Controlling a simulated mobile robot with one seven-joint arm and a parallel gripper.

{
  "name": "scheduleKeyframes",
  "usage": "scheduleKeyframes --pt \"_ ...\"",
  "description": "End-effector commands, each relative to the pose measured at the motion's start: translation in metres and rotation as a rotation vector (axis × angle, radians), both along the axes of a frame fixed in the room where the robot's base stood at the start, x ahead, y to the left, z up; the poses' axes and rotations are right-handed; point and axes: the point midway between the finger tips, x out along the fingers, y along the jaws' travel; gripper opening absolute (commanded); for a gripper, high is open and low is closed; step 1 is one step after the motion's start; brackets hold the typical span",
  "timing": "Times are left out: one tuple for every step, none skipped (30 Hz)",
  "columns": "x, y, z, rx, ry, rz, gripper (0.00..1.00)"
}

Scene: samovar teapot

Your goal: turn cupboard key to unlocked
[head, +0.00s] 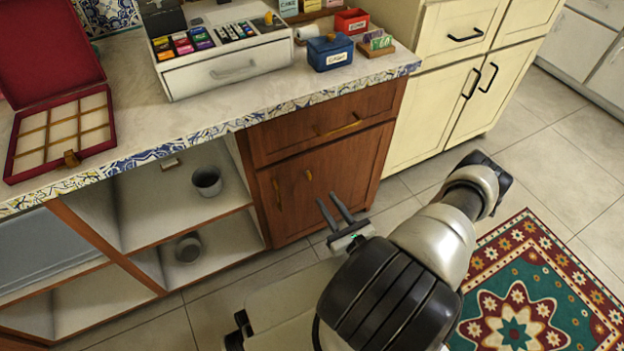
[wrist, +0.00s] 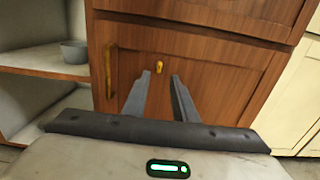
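The wooden cupboard door (head: 325,178) is closed, below a drawer with a brass handle. A small brass key (head: 308,175) is in the upper part of the door, right of the vertical brass door handle (head: 277,194). In the wrist view the key (wrist: 159,66) shows just beyond and between the fingertips, with the handle (wrist: 111,70) to its left. My gripper (head: 327,197) is open and empty, pointing at the door; its fingers (wrist: 160,75) look apart from the key. The key's exact turn angle is too small to tell.
Open shelves (head: 170,200) with two grey pots (head: 207,180) are left of the cupboard. The countertop above holds a red compartment box (head: 62,135), a white tea drawer box (head: 225,65) and a blue box (head: 330,50). Cream cabinets (head: 450,90) stand right; a patterned rug (head: 540,290) lies on the floor.

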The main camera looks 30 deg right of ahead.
Motion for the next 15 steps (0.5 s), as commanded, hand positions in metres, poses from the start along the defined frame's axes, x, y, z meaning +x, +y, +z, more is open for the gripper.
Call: scheduleKeyframes --pt "0.012 0.001 -0.002 -0.003 -0.002 0.003 0.25" --pt "0.019 0.001 -0.001 -0.002 -0.003 0.003 0.25" --pt "0.028 0.002 -0.002 -0.001 -0.002 0.003 0.25" --pt "0.034 0.002 -0.002 -0.001 -0.002 0.004 0.25" --pt "0.041 0.002 -0.002 -0.001 -0.002 0.003 0.25" --pt "0.050 0.002 -0.001 -0.001 -0.002 0.004 0.25" --pt "0.056 0.003 -0.001 -0.001 -0.002 0.004 0.25" --pt "0.062 0.002 -0.002 -0.002 -0.001 0.003 0.25" --pt "0.070 0.003 -0.002 -0.002 -0.003 0.003 0.25" --pt "0.075 0.003 -0.002 -0.002 -0.002 0.003 0.25" --pt "0.080 0.003 -0.002 -0.001 -0.001 0.003 0.25" --pt "0.086 0.004 -0.001 -0.001 -0.002 0.003 0.25" --pt "0.091 0.003 -0.001 -0.001 -0.002 0.003 0.25" --pt "0.095 0.004 -0.001 -0.001 -0.001 0.002 0.25" --pt "0.099 0.004 -0.001 -0.001 0.000 0.003 0.25"
